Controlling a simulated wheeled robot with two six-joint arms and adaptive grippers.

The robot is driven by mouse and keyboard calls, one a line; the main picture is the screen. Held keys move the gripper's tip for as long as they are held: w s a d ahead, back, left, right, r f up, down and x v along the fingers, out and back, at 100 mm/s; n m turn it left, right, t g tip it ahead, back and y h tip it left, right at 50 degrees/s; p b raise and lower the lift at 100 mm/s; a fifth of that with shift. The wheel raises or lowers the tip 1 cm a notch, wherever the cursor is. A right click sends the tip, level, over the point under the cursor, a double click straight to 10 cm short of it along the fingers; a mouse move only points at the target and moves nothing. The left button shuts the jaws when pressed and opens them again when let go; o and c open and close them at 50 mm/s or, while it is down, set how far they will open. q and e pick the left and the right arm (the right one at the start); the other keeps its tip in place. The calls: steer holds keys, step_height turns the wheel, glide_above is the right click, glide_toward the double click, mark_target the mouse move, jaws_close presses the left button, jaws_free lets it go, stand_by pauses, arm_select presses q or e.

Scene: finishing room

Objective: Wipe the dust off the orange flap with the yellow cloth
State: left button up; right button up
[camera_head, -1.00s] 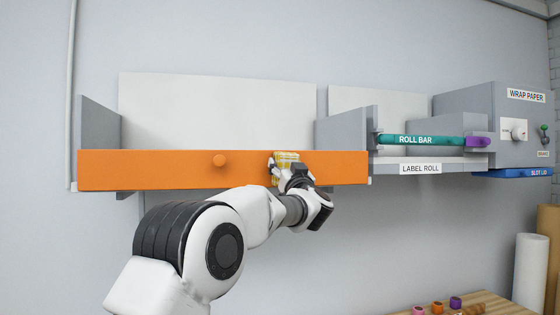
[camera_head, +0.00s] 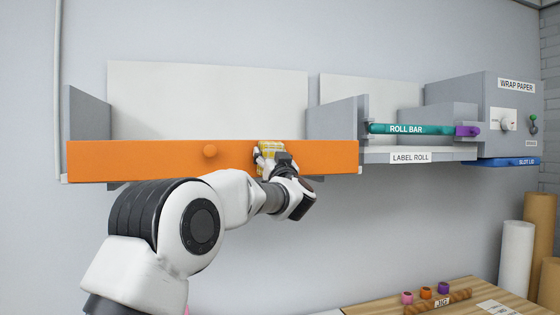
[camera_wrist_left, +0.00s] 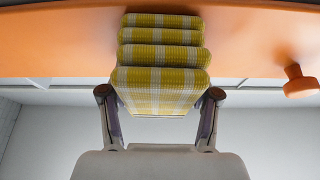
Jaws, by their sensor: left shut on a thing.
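The orange flap (camera_head: 110,160) is a long upright board along the front of a grey shelf, with a round orange knob (camera_head: 210,151) near its middle. It also shows in the left wrist view (camera_wrist_left: 55,45) with the knob (camera_wrist_left: 300,82) at the right. My left gripper (camera_head: 268,160) is shut on the folded yellow checked cloth (camera_head: 270,147), right of the knob in the head view. In the left wrist view the cloth (camera_wrist_left: 160,90) sits between the two fingers, its far folds against or very near the flap. No dust can be made out. My right gripper is not in view.
Right of the flap are the teal roll bar (camera_head: 410,129), the label roll shelf (camera_head: 435,154), the wrap paper box (camera_head: 510,95) and the blue slot lid (camera_head: 500,162). A wooden table (camera_head: 460,291) with small coloured pieces stands low right, near paper rolls (camera_head: 516,255).

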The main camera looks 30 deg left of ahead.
arm_select(q)
steer(key=shift+s, duration=0.1)
steer(key=shift+s+d+f+b, duration=0.2)
steer(key=shift+s+d+b, duration=0.15)
steer(key=shift+b, duration=0.1)
steer(key=s+d, duration=0.1)
steer(key=d, duration=0.1)
steer(key=s+d+b, duration=0.1)
steer(key=s, duration=0.1)
steer(key=shift+d+r, duration=0.2)
steer(key=shift+d, duration=0.15)
steer(key=shift+a+f, duration=0.1)
steer(key=shift+s+d+b, duration=0.3)
steer(key=shift+s+d, duration=0.6)
steer(key=shift+d, duration=0.2)
